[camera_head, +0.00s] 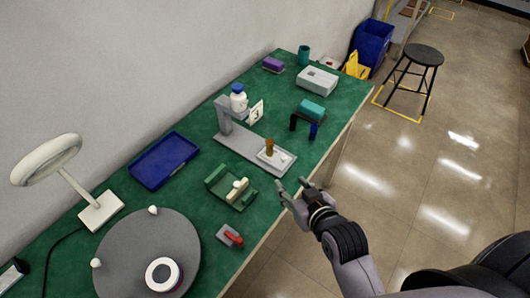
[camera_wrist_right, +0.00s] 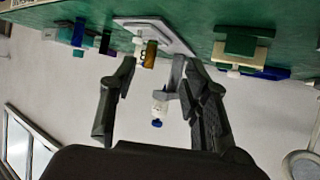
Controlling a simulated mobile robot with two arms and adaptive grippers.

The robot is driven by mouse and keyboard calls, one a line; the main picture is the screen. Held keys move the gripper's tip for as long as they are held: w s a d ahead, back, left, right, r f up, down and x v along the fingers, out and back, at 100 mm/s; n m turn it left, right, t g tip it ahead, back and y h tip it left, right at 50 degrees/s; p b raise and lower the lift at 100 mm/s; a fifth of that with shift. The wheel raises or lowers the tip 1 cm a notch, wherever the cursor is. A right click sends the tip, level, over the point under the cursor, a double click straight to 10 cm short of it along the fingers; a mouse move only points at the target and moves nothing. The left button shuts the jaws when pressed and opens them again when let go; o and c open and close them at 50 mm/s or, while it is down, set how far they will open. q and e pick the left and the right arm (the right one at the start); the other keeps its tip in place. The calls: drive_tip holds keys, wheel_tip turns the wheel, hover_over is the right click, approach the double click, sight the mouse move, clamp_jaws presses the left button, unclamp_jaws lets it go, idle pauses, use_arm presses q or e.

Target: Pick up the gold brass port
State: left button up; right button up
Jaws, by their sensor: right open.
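The gold brass port (camera_head: 269,146) is a small upright gold-brown cylinder on the white plate at the front end of a grey stand (camera_head: 240,145). It also shows in the right wrist view (camera_wrist_right: 150,54), where it appears between my fingertips in the picture. My right gripper (camera_head: 292,184) is open and empty, at the table's front edge, in front of and apart from the port. In the right wrist view, its two fingers (camera_wrist_right: 153,66) are spread wide. My left gripper is not in view.
Small white parts (camera_head: 281,155) lie beside the port. A green fixture (camera_head: 217,181) and a red-handled part (camera_head: 233,239) are to the left. A black holder (camera_head: 294,122) with a teal block (camera_head: 312,110) stands behind. A blue tray (camera_head: 162,160) lies farther left on the green table.

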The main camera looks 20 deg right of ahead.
drive_tip(key=w+r+t, duration=0.1)
drive_tip(key=w+r, duration=0.1)
drive_tip(key=w, duration=0.1)
drive_tip(key=p, duration=0.1)
approach(271, 148)
drive_tip(key=x, duration=0.5)
drive_tip(key=shift+d+f, duration=0.1)
drive_tip(key=shift+f, duration=0.15)
drive_tip(key=shift+p+x, duration=0.55)
drive_tip(key=shift+x, duration=2.55)
drive_tip(key=shift+r, duration=0.2)
drive_tip(key=shift+c, duration=0.2)
clamp_jaws()
